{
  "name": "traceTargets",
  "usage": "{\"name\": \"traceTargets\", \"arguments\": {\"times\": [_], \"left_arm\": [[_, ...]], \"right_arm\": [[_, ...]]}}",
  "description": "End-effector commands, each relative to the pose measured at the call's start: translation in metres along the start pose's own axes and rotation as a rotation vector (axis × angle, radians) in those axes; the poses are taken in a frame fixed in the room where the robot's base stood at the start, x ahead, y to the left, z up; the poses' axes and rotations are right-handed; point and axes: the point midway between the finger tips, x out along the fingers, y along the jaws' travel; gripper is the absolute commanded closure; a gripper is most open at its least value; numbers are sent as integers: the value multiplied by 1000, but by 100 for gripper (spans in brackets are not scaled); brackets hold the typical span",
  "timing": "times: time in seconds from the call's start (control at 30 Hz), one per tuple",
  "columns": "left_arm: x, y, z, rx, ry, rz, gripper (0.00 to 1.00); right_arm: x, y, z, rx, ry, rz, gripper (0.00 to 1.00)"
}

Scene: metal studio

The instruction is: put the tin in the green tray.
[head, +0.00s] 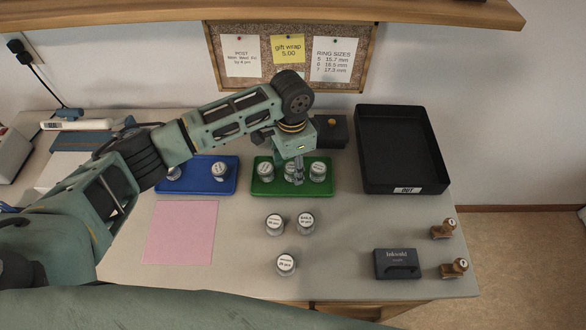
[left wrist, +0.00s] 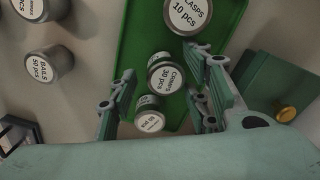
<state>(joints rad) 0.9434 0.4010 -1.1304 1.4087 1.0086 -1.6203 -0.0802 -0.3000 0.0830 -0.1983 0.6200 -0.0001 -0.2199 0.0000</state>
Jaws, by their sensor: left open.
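The green tray (head: 277,189) lies at the back middle of the table. A tin (head: 265,171) stands at its left and another tin (head: 318,171) at its right. My left gripper (head: 298,178) points down over the tray between them. In the left wrist view its fingers are apart, with a CHAINS tin (left wrist: 166,76) seen between them; whether they touch it I cannot tell. A CLASPS tin (left wrist: 190,14) and a further tin (left wrist: 150,120) also show over the tray. Two tins (head: 275,224) (head: 306,222) and a third tin (head: 286,264) stand on the table in front. My right gripper is out of view.
A blue tray (head: 205,186) with tins is left of the green tray. A black OUT tray (head: 400,145) and a dark box with a yellow knob (head: 334,133) are behind right. A pink sheet (head: 181,233), an inkpad (head: 397,264) and two stamps (head: 443,229) (head: 454,268) lie in front.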

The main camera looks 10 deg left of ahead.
Motion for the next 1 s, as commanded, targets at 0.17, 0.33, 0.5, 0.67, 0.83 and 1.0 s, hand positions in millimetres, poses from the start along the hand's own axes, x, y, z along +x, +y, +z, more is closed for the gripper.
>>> {"name": "traceTargets", "arguments": {"times": [0.17, 0.33, 0.5, 0.67, 0.83, 1.0], "left_arm": [[-39, -1, -1, 1, 4, -3, 55], [-74, -1, -1, 1, 4, -3, 55], [-98, 0, -1, 0, 2, -1, 55], [-108, 0, 0, 0, 1, 0, 55], [-108, 0, 0, 0, 1, 0, 55], [-108, 0, 0, 0, 1, 1, 55]], "right_arm": [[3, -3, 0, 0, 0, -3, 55], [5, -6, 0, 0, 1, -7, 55], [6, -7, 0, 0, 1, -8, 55], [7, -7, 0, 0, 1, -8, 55], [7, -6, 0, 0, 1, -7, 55], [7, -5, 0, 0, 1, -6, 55]]}}
